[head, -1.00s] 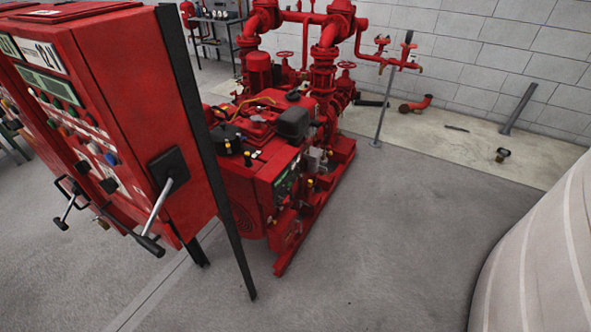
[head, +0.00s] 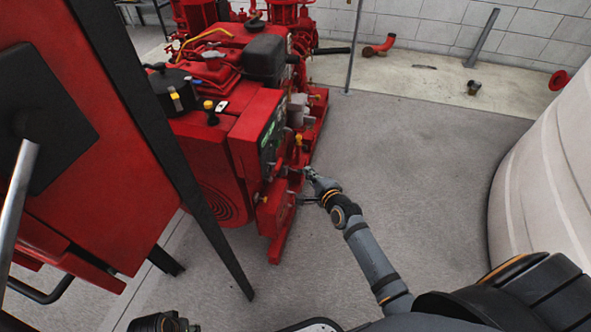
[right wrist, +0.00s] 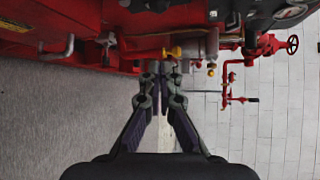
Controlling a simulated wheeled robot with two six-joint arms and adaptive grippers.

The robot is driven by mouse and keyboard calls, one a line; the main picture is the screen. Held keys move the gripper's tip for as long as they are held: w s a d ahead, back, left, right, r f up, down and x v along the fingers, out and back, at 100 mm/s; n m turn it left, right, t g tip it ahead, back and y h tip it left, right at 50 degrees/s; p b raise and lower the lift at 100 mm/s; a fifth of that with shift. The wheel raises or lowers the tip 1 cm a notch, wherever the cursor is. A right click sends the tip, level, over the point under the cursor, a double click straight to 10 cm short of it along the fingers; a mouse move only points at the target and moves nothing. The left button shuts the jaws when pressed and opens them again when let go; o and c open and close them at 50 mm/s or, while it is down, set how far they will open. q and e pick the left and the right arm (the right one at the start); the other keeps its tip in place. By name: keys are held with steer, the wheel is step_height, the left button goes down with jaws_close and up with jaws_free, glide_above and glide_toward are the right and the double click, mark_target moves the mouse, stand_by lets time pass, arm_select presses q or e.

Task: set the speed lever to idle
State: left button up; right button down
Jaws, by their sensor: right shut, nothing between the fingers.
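The red engine (head: 214,145) of the pumpset stands left of centre in the head view, with a control panel (head: 270,148) on its near end. Yellow-tipped parts show at this end, one (head: 298,138) beside the panel and one (head: 263,199) lower; I cannot tell which is the speed lever. My right gripper (head: 299,184) is at the engine's near end, below the panel. In the right wrist view, its fingers (right wrist: 166,72) are shut and empty, just short of a yellow knob (right wrist: 174,52). Contact cannot be judged.
A red cabinet (head: 110,200) with a dark leg and a metal handle (head: 17,205) stands close at the left. A large pale tank (head: 550,190) is at the right. Grey floor (head: 430,160) between engine and tank is clear. A thin pole (head: 354,45) rises behind.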

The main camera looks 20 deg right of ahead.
steer(key=d+f+b+x, duration=0.1)
steer(key=b+x, duration=0.4)
steer(key=x, duration=0.5)
arm_select(q)
steer(key=d+r, duration=0.1)
steer(key=d+r+t+p, duration=0.1)
steer(key=shift+w+d+r+h, duration=0.2)
steer(key=shift+r+h, duration=0.1)
steer(key=shift+h, duration=0.1)
arm_select(e)
steer(key=a, duration=0.1)
steer(key=s+a+r, duration=0.1)
steer(key=a, duration=0.1)
steer(key=s+a+r, duration=0.1)
steer(key=shift+a, duration=0.2)
arm_select(q)
steer(key=p, duration=0.1)
steer(key=a+g+p, duration=0.1)
steer(key=p, duration=0.1)
steer(key=shift+a+f+y+p, duration=0.15)
steer(key=shift+a+y+p, duration=0.15)
steer(key=shift+y, duration=0.1)
arm_select(e)
steer(key=shift+s+a+f, duration=0.3)
steer(key=shift+s+a, duration=0.3)
steer(key=shift+a, duration=0.05)
